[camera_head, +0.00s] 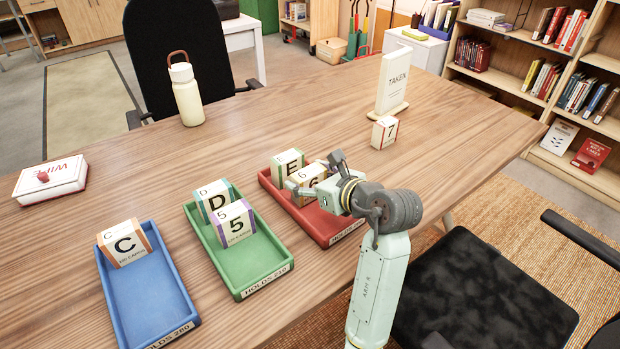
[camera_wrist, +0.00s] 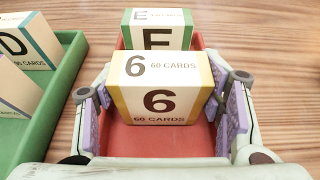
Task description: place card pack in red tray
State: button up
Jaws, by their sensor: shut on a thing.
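My gripper (camera_head: 314,184) is over the red tray (camera_head: 311,216) and shut on a yellow-edged card pack marked 6 (camera_head: 308,175). In the wrist view the 6 pack (camera_wrist: 160,88) stands upright between the purple finger pads (camera_wrist: 163,105), with the red tray's floor (camera_wrist: 160,140) around its base. I cannot tell whether it touches that floor. A green-edged pack marked E (camera_head: 287,162) stands at the far end of the red tray, just behind the 6 pack. In the head view my fingers partly hide the 6 pack.
The green tray (camera_head: 262,262) holds packs D (camera_head: 212,195) and 5 (camera_head: 233,224). The blue tray (camera_head: 150,300) holds pack C (camera_head: 124,244). Pack 7 (camera_head: 384,132) stands by the TAKEN sign (camera_head: 392,85). A bottle (camera_head: 187,95) and a white box (camera_head: 50,182) stand farther off.

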jog(key=shift+f, duration=0.3)
jog(key=o, duration=1.2)
jog(key=shift+r, duration=0.1)
jog(key=shift+c, duration=0.2)
jog(key=shift+r, duration=0.25)
jog(key=shift+s+d, duration=0.15)
jog(key=shift+d, duration=0.1)
jog(key=b+v, duration=0.2)
jog(key=v, duration=0.9)
jog(key=shift+s+r, duration=0.15)
jog(key=shift+r, duration=0.1)
